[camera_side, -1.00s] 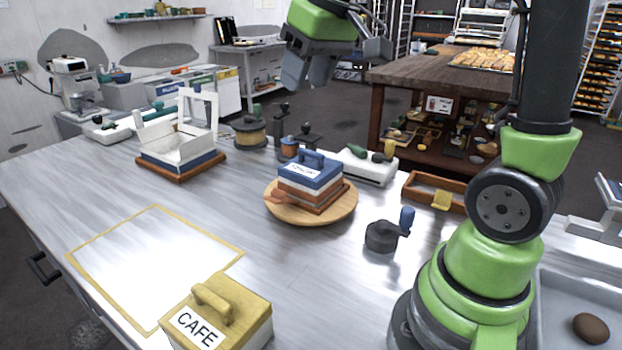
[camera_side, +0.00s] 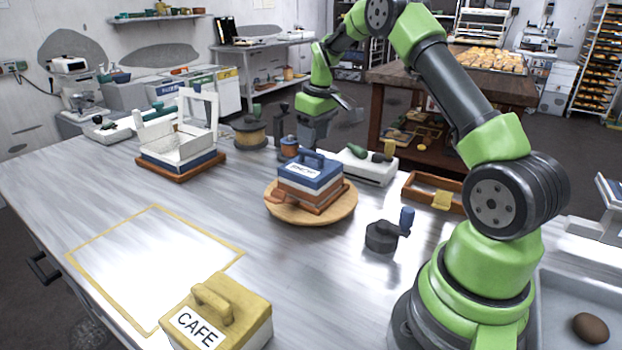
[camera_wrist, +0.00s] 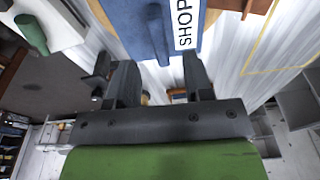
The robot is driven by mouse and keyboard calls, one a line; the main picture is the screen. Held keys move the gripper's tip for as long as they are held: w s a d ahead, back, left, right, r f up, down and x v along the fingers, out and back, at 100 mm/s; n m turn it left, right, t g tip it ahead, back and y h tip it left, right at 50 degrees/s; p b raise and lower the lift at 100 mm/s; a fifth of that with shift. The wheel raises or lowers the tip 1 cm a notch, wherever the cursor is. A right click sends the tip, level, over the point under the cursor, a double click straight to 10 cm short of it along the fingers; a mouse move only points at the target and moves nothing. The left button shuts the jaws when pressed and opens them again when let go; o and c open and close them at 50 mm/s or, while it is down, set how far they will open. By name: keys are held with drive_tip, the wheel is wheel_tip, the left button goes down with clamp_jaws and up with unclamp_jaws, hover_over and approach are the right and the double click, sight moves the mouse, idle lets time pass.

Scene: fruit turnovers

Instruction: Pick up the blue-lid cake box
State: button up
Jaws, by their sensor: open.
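The blue-lid cake box (camera_side: 310,178) sits on a round wooden board (camera_side: 340,208) near the middle of the table. It has a blue lid with a raised handle and a white label. My gripper (camera_side: 314,138) is above and behind the box in the side view, apart from it. In the wrist view, the blue lid (camera_wrist: 118,22) and its handle (camera_wrist: 158,35) fill the upper middle, with "SHOP" on the label. My open, empty gripper (camera_wrist: 159,72) points toward the handle, its fingers spread about either side of the handle's line.
A yellow-lid CAFE box (camera_side: 228,311) stands at the front edge, by a yellow-outlined area (camera_side: 155,262). A dark crank tool (camera_side: 385,235) is right of the board. A white open box (camera_side: 185,145) stands left. A white case (camera_side: 367,166) is behind right.

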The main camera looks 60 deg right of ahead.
sight(311, 153)
drive_tip(key=f, duration=0.5)
drive_tip(key=shift+w, duration=0.35)
clamp_jaws()
